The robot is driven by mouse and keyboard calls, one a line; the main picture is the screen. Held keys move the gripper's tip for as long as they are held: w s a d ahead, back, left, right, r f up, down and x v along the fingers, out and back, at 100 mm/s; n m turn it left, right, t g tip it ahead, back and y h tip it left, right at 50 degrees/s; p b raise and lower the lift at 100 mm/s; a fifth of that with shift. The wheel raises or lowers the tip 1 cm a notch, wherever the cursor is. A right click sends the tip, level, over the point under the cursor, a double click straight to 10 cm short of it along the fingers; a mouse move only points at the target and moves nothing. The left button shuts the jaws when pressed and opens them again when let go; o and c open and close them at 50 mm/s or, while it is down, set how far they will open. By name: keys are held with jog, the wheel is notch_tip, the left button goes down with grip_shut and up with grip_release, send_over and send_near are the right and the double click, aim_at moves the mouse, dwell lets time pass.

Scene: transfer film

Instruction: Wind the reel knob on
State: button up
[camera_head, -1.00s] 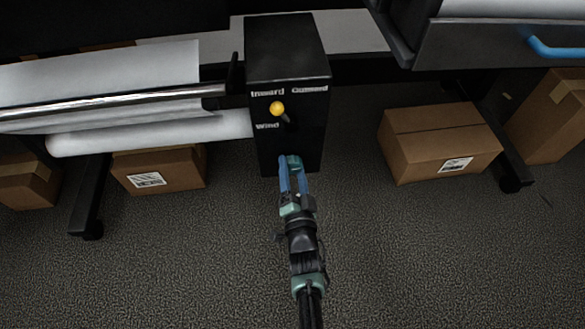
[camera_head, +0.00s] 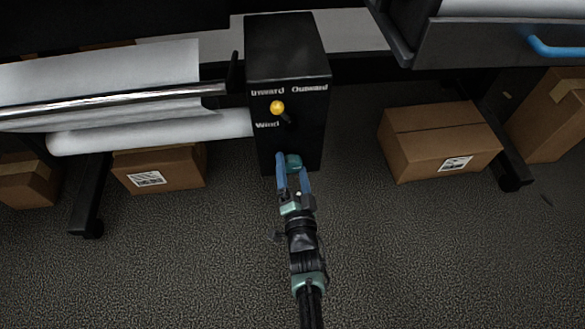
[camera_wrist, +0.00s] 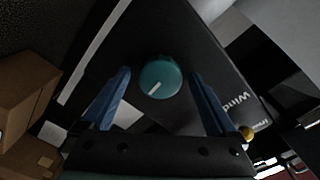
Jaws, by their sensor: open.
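The reel knob is a round teal knob (camera_wrist: 160,77) with a white pointer mark, on the front of a black control box (camera_head: 287,50). In the head view the knob (camera_head: 293,161) shows just past my fingertips, low on the box face. In the wrist view the pointer aims to the lower left. My gripper (camera_head: 293,170) has two blue fingers. They are spread apart, one on each side of the knob in the wrist view (camera_wrist: 160,95), with visible gaps on both sides. I cannot tell whether the fingertips reach around the knob in depth.
A yellow-tipped lever (camera_head: 277,107) sits above the knob, near the labels "Inward", "Outward" and "Wind". A white film roll (camera_head: 150,132) is at left. Cardboard boxes (camera_head: 440,140) stand on the carpet on both sides. Open floor lies around my arm.

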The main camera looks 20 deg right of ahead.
jog(key=p+v, duration=0.5)
jog(key=v, duration=0.8)
